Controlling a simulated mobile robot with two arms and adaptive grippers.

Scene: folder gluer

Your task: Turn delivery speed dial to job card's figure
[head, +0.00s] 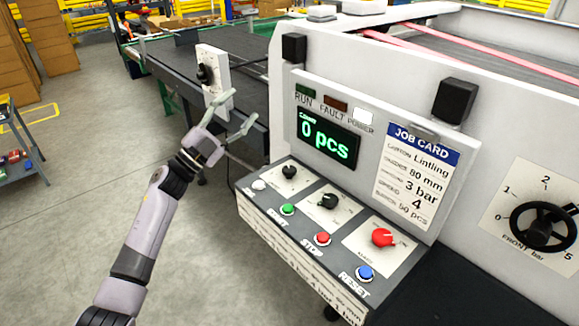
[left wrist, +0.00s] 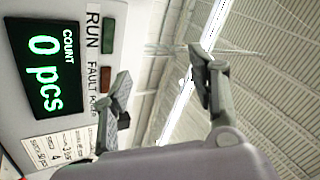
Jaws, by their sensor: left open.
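A white plate (head: 216,78) with a black dial (head: 204,73) stands by the delivery conveyor; its scale is not readable. The console has two more black dials (head: 289,172) (head: 328,200) and a red dial (head: 382,238), with labels too small to read. The job card (head: 415,178) on the upright panel lists Lintling, 80 mm, 3 bar, 4 and 50 pcs; the 4 appears to be the speed line. My left gripper (head: 240,110) is open and empty, just below and right of the white plate, apart from the console dials. In the left wrist view its fingers (left wrist: 162,78) are spread with nothing between them.
The display (head: 328,139) reads 0 pcs. White, green, red and blue buttons (head: 365,272) line the console front. A black handwheel (head: 545,226) is at the right. Two black boxes (head: 454,101) stick out from the machine.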

